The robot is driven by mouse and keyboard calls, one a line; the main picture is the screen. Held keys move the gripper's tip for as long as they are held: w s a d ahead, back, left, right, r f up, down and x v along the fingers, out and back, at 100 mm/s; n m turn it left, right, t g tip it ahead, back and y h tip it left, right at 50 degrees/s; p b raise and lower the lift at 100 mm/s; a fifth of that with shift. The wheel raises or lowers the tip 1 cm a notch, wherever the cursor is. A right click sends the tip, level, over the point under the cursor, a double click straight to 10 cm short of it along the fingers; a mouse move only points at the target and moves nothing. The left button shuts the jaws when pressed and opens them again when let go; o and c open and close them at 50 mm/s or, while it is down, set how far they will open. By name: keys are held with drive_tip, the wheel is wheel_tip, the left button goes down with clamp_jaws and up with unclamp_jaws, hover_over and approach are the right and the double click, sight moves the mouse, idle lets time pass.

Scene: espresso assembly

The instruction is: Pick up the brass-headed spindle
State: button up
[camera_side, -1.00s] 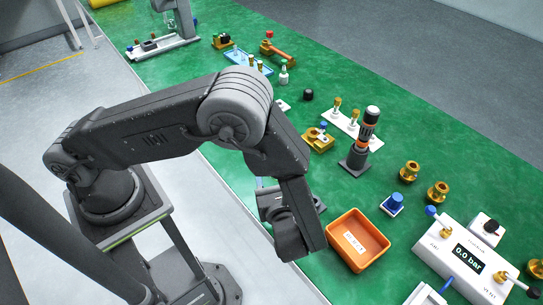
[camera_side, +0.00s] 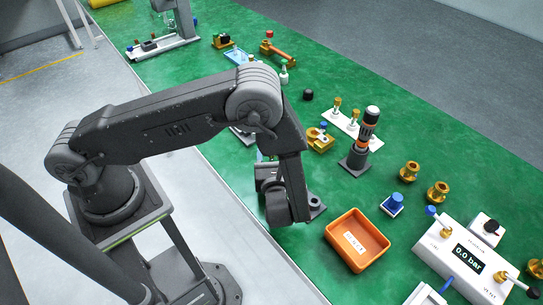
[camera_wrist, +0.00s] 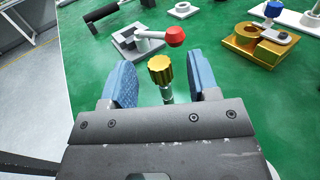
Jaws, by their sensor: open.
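The brass-headed spindle (camera_wrist: 161,70) stands upright in the wrist view, with a knurled brass head on a narrower pale metal stem. My gripper (camera_wrist: 160,84) is open, with one blue pad to the left of the spindle and one to the right. The head shows in the gap between the pads, and I see green mat on both sides of it. The lower end of the stem is hidden behind the gripper body. In the side view my arm hides the fingertips, and I cannot make out this spindle there.
A lever with a red knob (camera_wrist: 175,36) on a grey plate stands just beyond the spindle. A brass block (camera_wrist: 247,45) is to the right. The side view shows an orange bin (camera_side: 343,254), a dark banded upright tool (camera_side: 367,131) and a white rack (camera_side: 372,141).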

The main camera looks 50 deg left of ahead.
drive_tip(key=x, duration=0.3)
drive_tip(key=shift+w+a, duration=0.15)
drive_tip(key=shift+a, duration=0.05)
clamp_jaws()
idle(0.4)
